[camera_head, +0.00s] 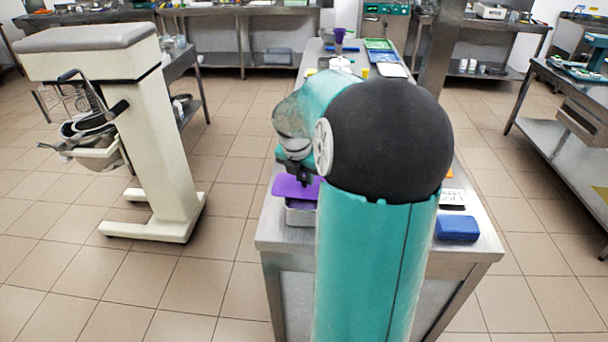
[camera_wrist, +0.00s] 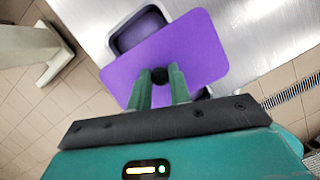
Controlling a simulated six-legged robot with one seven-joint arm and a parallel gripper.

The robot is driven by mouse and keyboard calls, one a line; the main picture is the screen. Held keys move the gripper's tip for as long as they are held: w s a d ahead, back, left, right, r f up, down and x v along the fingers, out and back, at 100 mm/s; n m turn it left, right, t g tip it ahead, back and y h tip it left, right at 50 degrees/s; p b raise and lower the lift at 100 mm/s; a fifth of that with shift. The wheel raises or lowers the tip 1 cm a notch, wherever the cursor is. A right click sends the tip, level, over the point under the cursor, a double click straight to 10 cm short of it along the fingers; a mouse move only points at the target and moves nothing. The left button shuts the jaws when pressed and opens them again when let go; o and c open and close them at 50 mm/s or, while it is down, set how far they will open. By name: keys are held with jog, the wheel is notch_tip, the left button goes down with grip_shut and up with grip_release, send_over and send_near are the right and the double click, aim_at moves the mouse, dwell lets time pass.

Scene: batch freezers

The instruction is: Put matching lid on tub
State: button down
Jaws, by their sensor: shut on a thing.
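A flat purple lid (camera_wrist: 190,50) with rounded corners is held by a dark knob at its middle. My gripper (camera_wrist: 160,78) is shut on that knob. The lid is turned at an angle above a grey metal tub (camera_wrist: 128,22), whose upper left corner shows past the lid in the wrist view. In the head view the purple lid (camera_head: 296,187) lies over the tub (camera_head: 300,213), tilted or offset; whether they touch I cannot tell. My gripper (camera_head: 300,176) is partly hidden by my arm there.
The steel table (camera_head: 278,235) has a blue box (camera_head: 457,228) at its right front. Green and white trays (camera_head: 382,57) and a purple cup (camera_head: 339,36) stand toward the back.

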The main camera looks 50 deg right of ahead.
dwell(0.4)
jog(key=c, duration=1.2)
grip_release()
jog(key=shift+o, duration=0.4)
jog(key=o, duration=0.4)
jog(key=shift+r, duration=0.1)
jog(key=shift+r, duration=3.4)
jog(key=shift+c, duration=0.5)
grip_shut()
